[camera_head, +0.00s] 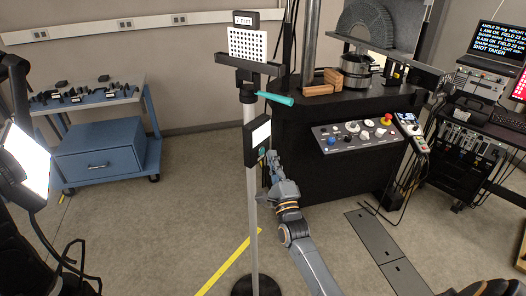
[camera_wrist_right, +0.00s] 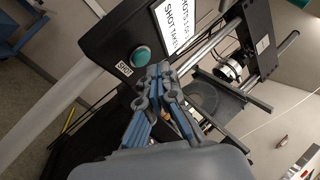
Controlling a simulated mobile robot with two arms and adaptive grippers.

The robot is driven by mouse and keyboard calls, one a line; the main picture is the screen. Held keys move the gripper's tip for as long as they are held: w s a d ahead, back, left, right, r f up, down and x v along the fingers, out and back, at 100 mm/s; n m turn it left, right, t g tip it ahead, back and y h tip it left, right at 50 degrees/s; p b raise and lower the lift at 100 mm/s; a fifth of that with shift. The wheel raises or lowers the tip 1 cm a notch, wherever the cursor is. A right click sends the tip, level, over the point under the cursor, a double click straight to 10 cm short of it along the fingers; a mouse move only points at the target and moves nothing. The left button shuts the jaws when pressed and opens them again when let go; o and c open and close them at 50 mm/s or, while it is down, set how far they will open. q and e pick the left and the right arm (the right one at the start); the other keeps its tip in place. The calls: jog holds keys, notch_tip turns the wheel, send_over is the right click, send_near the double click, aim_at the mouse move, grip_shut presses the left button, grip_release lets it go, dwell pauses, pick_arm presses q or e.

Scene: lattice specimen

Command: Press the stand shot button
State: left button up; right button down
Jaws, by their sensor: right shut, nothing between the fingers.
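The stand is a pale pole (camera_head: 252,210) with a black control box (camera_head: 257,141) partway up. In the right wrist view the box (camera_wrist_right: 110,42) carries a round green shot button (camera_wrist_right: 140,57), a small SHOT label and a white screen (camera_wrist_right: 178,22) reading SHOT TAKEN. My right gripper (camera_head: 273,163) is beside the box, just right of the pole. In the right wrist view its closed fingertips (camera_wrist_right: 159,70) are empty and lie just beside the button; I cannot tell whether they touch it. My left gripper is not in view.
A black machine bench with a control panel (camera_head: 355,133) stands behind my right arm. A blue cart (camera_head: 95,150) is at the left, and a bright lamp panel (camera_head: 24,160) is nearer. The floor around the pole is mostly clear.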

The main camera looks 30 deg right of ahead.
jog(key=s, duration=0.1)
jog(key=s+d+p, duration=0.1)
jog(key=s, duration=0.1)
jog(key=s+d, duration=0.1)
jog(key=shift+s+d+p, duration=0.1)
jog(key=shift+s+p, duration=0.15)
jog(key=shift+p, duration=0.05)
dwell(0.6)
